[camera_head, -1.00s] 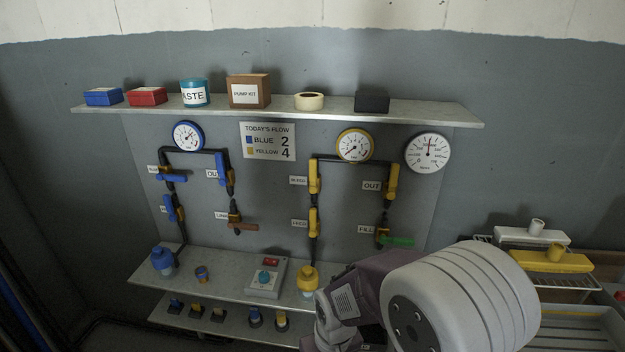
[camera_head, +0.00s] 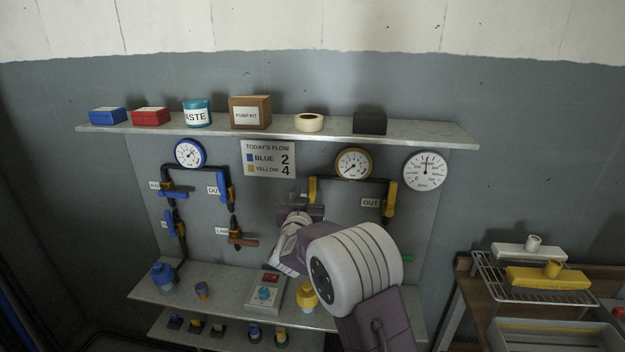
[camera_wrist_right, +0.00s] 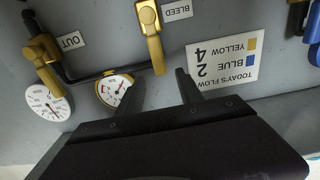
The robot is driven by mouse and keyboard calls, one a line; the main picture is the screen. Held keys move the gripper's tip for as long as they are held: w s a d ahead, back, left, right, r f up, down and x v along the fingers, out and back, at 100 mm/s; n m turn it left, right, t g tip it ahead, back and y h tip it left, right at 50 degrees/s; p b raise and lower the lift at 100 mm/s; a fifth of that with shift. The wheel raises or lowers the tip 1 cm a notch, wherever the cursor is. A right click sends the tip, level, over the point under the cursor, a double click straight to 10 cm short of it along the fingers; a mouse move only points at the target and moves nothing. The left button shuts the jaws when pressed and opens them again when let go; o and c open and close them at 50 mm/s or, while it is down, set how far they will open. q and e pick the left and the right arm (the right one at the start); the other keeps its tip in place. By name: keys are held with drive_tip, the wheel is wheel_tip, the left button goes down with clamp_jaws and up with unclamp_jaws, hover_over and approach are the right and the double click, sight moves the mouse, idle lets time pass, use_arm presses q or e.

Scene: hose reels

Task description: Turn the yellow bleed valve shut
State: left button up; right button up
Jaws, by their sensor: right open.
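The yellow bleed valve (camera_head: 312,189) is on the black pipe at the left of the right-hand circuit. Its long yellow handle (camera_wrist_right: 154,48) runs up and down in the right wrist view, beside the BLEED label (camera_wrist_right: 177,10). My right gripper (camera_head: 300,208) is at the panel close to this valve. In the right wrist view my right gripper (camera_wrist_right: 160,88) is open, with a finger on each side below the handle's end and nothing held. The handle looks apart from both fingers. My left gripper is not in view.
The yellow OUT valve (camera_head: 389,200) and yellow-rimmed gauge (camera_head: 353,164) are nearby. The flow sign (camera_head: 268,158) hangs left of the gripper. The shelf (camera_head: 420,132) juts out above. A yellow-topped bottle (camera_head: 307,297) and control box (camera_head: 265,292) stand below my arm.

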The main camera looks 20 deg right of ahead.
sight(312, 183)
drive_tip(key=p+x, duration=0.3)
drive_tip(key=shift+w+d+r, duration=0.2)
drive_tip(key=shift+w+r, duration=0.1)
drive_tip(key=shift+r, duration=0.1)
drive_tip(key=x, duration=0.2)
drive_tip(key=f+x, duration=0.1)
drive_tip(key=x, duration=0.1)
drive_tip(key=shift+w+d, duration=0.15)
drive_tip(key=shift+w, duration=0.15)
drive_tip(key=shift+r, duration=0.1)
clamp_jaws()
idle(0.5)
